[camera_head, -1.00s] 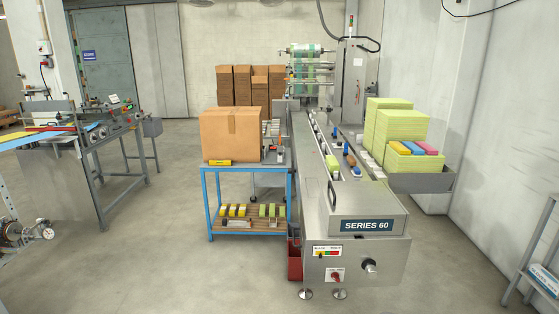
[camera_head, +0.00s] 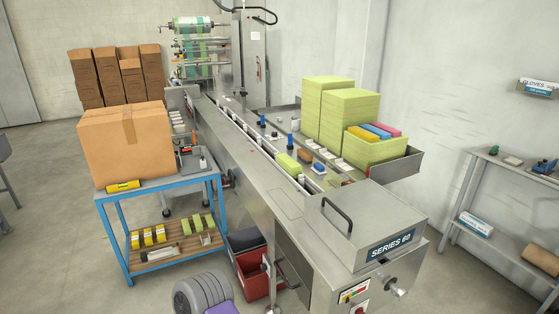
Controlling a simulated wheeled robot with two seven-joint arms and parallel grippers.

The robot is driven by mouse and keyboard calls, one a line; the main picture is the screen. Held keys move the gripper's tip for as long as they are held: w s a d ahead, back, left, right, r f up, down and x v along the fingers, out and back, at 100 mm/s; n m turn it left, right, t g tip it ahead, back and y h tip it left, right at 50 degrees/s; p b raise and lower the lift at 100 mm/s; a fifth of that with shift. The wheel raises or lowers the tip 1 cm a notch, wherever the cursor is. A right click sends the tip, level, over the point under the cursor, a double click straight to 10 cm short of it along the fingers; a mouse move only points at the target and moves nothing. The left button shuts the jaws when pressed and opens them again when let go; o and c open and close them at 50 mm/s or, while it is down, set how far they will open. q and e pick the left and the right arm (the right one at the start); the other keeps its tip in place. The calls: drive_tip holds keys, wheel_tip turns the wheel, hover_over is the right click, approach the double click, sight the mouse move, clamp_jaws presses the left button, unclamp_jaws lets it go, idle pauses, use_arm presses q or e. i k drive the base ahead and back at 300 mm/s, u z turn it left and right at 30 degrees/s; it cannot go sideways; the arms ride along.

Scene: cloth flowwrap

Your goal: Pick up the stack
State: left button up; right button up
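Tall stacks of yellow-green cloths stand on a metal side tray (camera_head: 405,169) at the right of the flowwrap machine (camera_head: 262,172). One stack (camera_head: 348,118) is in front and another (camera_head: 314,98) is behind it to the left. A lower green stack or box (camera_head: 375,150) in front holds yellow, blue and pink cloths (camera_head: 380,131) on top. A small yellow-green stack (camera_head: 288,166) lies on the machine's infeed. Neither of my grippers shows in the view.
A blue cart (camera_head: 160,193) with a large cardboard box (camera_head: 126,145) stands left of the machine. A red bin (camera_head: 257,275) and grey rolls (camera_head: 203,295) are on the floor in front. A shelf (camera_head: 510,177) is along the right wall. Floor at lower left is clear.

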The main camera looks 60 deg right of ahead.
sight(285, 162)
drive_tip(key=z, duration=0.85)
drive_tip(key=i, duration=1)
drive_tip(key=z, duration=0.95)
